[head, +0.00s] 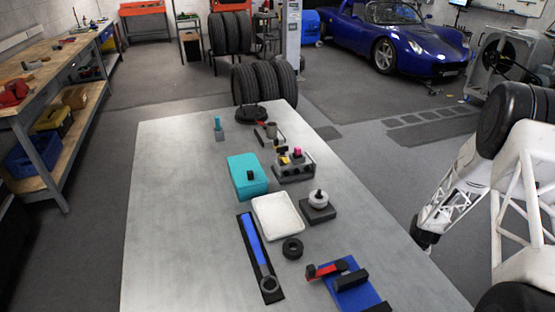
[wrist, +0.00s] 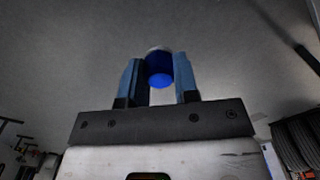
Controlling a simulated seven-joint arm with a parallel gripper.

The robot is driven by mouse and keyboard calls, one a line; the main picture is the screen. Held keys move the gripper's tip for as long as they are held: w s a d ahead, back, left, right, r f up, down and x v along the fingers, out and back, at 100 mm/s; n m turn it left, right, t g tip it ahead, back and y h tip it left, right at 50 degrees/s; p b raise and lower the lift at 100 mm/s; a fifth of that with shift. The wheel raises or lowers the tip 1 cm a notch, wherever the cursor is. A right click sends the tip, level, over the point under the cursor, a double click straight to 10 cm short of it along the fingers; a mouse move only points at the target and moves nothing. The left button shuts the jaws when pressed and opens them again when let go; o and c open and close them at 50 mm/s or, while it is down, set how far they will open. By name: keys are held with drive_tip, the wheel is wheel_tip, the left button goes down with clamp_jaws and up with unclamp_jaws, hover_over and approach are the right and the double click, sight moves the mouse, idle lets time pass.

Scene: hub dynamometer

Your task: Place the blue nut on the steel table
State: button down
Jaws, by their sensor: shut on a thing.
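In the wrist view my gripper (wrist: 158,72) is shut on the blue nut (wrist: 160,76), a round blue piece with a greyish far edge, held between the two blue-grey fingers. The nut's far side is hidden. In the head view my white arm comes in at the right, beyond the table's right edge; the nut cannot be made out there. The steel table (head: 165,240) is a long pale grey top in the middle of the head view.
A teal box (head: 246,178), a white tray (head: 278,218), a black ring (head: 292,248), a blue strip on a black holder (head: 252,240) and a blue fixture (head: 352,288) stand on the table. Its left side is bare. Tyres (head: 265,82) stand beyond the far end.

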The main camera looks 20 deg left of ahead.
drive_tip(key=w+a+r+n, duration=0.6)
drive_tip(key=w+a+r, duration=1.2)
drive_tip(key=w+r, duration=0.15)
drive_tip(key=s+a+r+n, duration=0.1)
drive_tip(key=s+a+r, duration=0.1)
drive_tip(key=a+r, duration=0.4)
drive_tip(key=s+a+r+n, duration=0.1)
drive_tip(key=a+r, duration=0.4)
drive_tip(key=a, duration=0.5)
drive_tip(key=s+a+r+n, duration=0.1)
drive_tip(key=s+a+r, duration=0.2)
drive_tip(key=a+r, duration=0.3)
drive_tip(key=shift+a+r, duration=0.3)
drive_tip(key=shift+a, duration=0.65)
drive_tip(key=s+a+r+n, duration=0.2)
drive_tip(key=s+a+r, duration=0.4)
drive_tip(key=s+a, duration=0.45)
drive_tip(key=s+a+r+n, duration=0.1)
drive_tip(key=s+a+r, duration=0.6)
drive_tip(key=s, duration=0.7)
drive_tip(key=s+d+f, duration=0.4)
drive_tip(key=s, duration=0.5)
drive_tip(key=s+d+f, duration=0.4)
drive_tip(key=s+f, duration=0.1)
drive_tip(key=s, duration=0.4)
drive_tip(key=s+d+f, duration=0.4)
drive_tip(key=s, duration=0.6)
drive_tip(key=shift+d+f, duration=0.1)
drive_tip(key=shift+f, duration=0.25)
